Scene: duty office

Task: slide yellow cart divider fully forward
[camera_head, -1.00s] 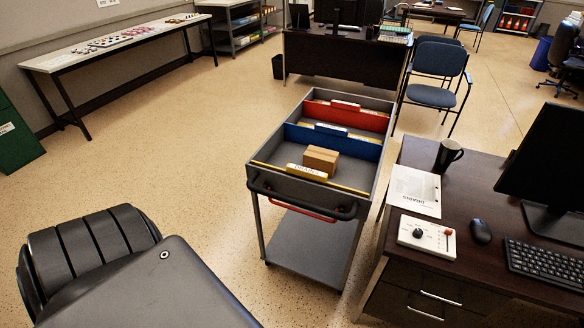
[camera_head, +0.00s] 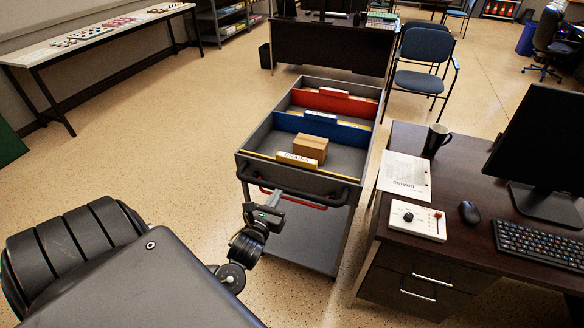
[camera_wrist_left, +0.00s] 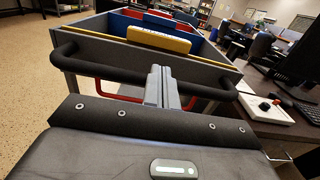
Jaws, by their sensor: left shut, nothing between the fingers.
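The grey cart (camera_head: 254,147) stands in the middle of the head view. The yellow divider (camera_head: 297,160) is at its near end, seen mostly as a labelled tab and a thin yellow top edge; its tab also shows in the left wrist view (camera_wrist_left: 159,39). A blue divider (camera_head: 342,132) and a red divider (camera_head: 350,105) cross the cart farther back. A cardboard box (camera_head: 311,147) sits between yellow and blue. My left gripper (camera_head: 275,198) is shut and empty, just in front of the cart's black handle (camera_head: 333,201). My right gripper is out of view.
A dark desk (camera_head: 465,223) stands close on the cart's right, with a monitor, keyboard, mug, papers and a control box (camera_head: 415,222). A blue chair (camera_head: 420,78) and another desk are behind. Floor (camera_head: 160,140) left of the cart is clear.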

